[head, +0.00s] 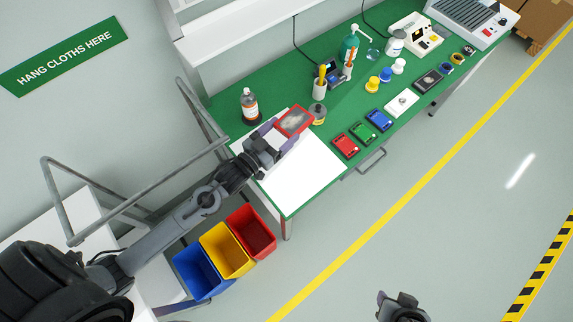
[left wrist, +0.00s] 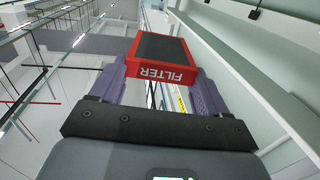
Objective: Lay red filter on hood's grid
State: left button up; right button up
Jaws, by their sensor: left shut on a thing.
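The red filter (head: 307,116) is a red-framed block with a greyish panel, above the white mat near the left end of the green bench. My left gripper (head: 281,133) is shut on it. In the left wrist view the filter (left wrist: 160,73), lettered FILTER with a dark panel, sits between the purple fingers (left wrist: 158,88). A grey unit with a dark slatted grid (head: 466,14), apparently the hood, stands at the bench's far right end, well away from the filter. My right gripper (head: 401,305) is at the bottom edge, partly cut off, with its jaws unclear.
The white mat (head: 296,183) is bare at its front. Red (head: 345,145), green and blue devices lie along the bench's front edge. Bottles (head: 249,104), a pen cup (head: 320,88) and colored caps stand behind. Red, yellow (head: 229,251) and blue bins stand below the bench's left end.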

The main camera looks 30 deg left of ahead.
pick_arm(q)
jog(key=w+a+f+m+h+b, duration=0.1)
jog(key=w+a+f+b, duration=0.2)
jog(key=f+b, duration=0.35)
jog(key=w+a+f+m+h+b, duration=0.1)
jog(key=w+a+f+b, duration=0.15)
jog(key=f+b, duration=0.4)
jog(key=shift+g, duration=0.3)
jog(key=s+f, duration=0.2)
jog(key=s, duration=0.1)
jog(key=s+f, duration=0.2)
jog(key=s, duration=0.2)
jog(key=s+f+b, duration=0.1)
jog(key=s+f, duration=0.1)
jog(key=s, duration=0.2)
jog(key=shift+s+d, duration=0.15)
jog(key=shift+d, duration=0.1)
jog(key=shift+f+b, duration=0.55)
jog(key=shift+f, duration=1.5)
jog(key=shift+f, duration=0.1)
jog(key=o, duration=1)
jog(key=shift+o, duration=0.2)
